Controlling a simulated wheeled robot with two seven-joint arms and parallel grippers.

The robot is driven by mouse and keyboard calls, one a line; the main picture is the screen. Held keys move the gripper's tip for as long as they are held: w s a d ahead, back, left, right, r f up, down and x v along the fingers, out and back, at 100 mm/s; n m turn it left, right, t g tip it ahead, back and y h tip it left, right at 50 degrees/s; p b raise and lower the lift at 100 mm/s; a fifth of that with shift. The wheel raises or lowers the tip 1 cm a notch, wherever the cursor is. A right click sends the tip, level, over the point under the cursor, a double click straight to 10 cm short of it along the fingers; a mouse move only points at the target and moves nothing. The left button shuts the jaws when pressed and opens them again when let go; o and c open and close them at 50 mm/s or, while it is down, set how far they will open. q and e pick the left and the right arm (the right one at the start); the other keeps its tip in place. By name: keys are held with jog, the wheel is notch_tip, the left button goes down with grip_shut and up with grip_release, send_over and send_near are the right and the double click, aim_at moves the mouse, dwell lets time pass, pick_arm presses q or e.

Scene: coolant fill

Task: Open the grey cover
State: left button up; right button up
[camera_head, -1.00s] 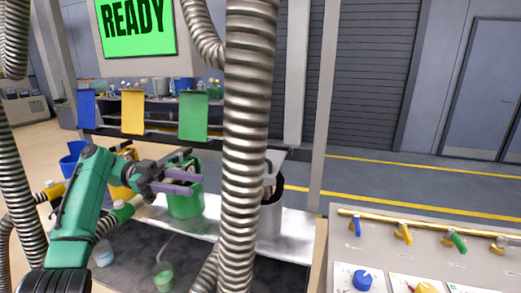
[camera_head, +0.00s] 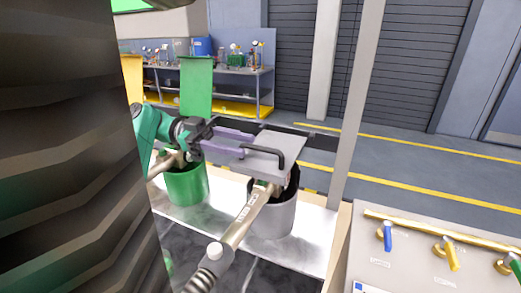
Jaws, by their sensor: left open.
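The grey cover (camera_head: 283,143) is a flat plate with a black bar handle (camera_head: 272,152), sitting tilted above the grey bucket (camera_head: 270,217). My left gripper (camera_head: 247,145) has purple fingers spread apart, with the tips at the cover's left edge by the handle. I cannot tell whether they touch it. Nothing shows between the fingers. My right gripper is not in view.
A large ribbed hose (camera_head: 75,170) blocks the left side. The green cover (camera_head: 196,88) and yellow cover (camera_head: 133,80) stand upright behind. A green bucket (camera_head: 187,186) is left of the grey one. A valve panel (camera_head: 430,255) is at the right, beyond a post (camera_head: 357,105).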

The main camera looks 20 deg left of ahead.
aim_at(260, 148)
pick_arm(q)
jog(key=d, duration=0.5)
jog(key=shift+s+d, duration=0.1)
jog(key=shift+d, duration=0.05)
grip_shut()
dwell(1.1)
